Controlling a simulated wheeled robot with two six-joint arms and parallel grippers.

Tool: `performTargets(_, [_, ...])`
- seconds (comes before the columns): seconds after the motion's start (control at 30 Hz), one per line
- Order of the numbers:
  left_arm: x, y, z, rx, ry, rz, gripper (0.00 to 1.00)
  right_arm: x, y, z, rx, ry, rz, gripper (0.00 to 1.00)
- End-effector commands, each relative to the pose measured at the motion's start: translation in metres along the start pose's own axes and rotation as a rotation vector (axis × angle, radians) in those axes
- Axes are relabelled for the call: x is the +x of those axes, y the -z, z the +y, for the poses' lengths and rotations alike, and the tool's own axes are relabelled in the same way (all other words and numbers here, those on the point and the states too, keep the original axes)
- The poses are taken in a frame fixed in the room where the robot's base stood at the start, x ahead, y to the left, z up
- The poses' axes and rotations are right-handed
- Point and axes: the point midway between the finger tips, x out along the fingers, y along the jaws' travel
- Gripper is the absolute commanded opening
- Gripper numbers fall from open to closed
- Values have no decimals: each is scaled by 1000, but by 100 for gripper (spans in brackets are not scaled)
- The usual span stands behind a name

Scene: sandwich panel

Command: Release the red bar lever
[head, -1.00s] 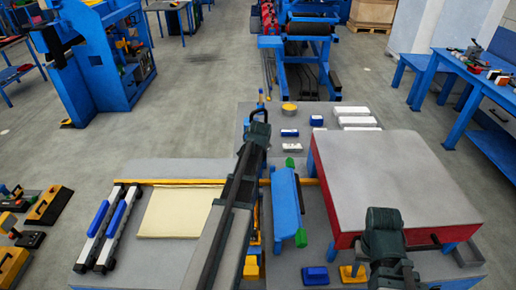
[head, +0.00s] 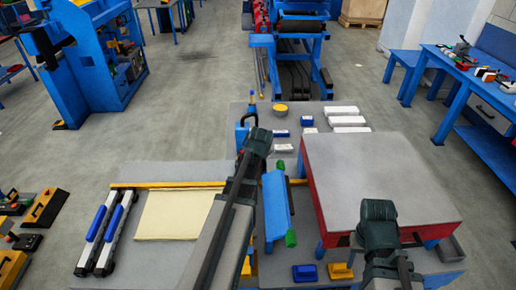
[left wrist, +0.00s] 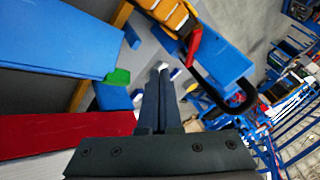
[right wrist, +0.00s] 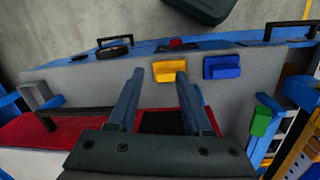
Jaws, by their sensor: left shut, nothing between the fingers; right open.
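A small red lever (left wrist: 194,46) shows in the left wrist view, beside a blue block (left wrist: 222,66) with a black loop handle (left wrist: 235,105). A row of yellow-orange pieces lies just left of it. My left gripper (left wrist: 160,70) is shut and empty; its tips point toward this area, with a visible gap to the lever. In the head view the black handle (head: 248,117) stands just beyond my left wrist, and the red lever cannot be made out. My right gripper (right wrist: 156,74) is open and empty, above the front of the bench near a yellow block (right wrist: 178,71) and a blue block (right wrist: 222,68).
A grey-topped red stand (head: 380,180) is on the right of the bench. A blue beam (head: 277,205) with green ends lies beside my left arm. A cream panel (head: 168,214) and blue-handled bars (head: 98,224) are at left. White blocks (head: 342,111) lie at the back.

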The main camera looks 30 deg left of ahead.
Motion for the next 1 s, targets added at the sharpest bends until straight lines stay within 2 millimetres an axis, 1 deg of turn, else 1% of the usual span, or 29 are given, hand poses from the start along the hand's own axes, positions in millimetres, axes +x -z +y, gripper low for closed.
performTargets(0.03, [-17,2,-1,2,0,0,0,-15,-1,2,0,0,0,50])
performTargets(0.1, [-26,3,0,2,0,0,0,-22,-1,2,2,0,0,50])
performTargets(0.2, [-34,3,1,2,0,0,0,-28,-2,3,4,1,0,50])
performTargets(0.3, [-36,3,2,1,0,0,0,-29,-2,3,5,1,0,50])
performTargets(0.67, [-34,3,3,20,1,-5,0,-27,-2,3,5,1,0,50])
performTargets(0.77, [-29,5,6,116,6,-31,0,-25,-2,2,5,1,0,50])
performTargets(0.83, [-24,7,10,244,11,-66,0,-22,-1,2,4,1,0,50])
performTargets(0.97, [-14,12,18,575,18,-166,0,-15,-1,2,3,1,0,50])
performTargets(1.0, [-12,14,20,686,17,-202,0,-13,-1,1,3,0,0,50])
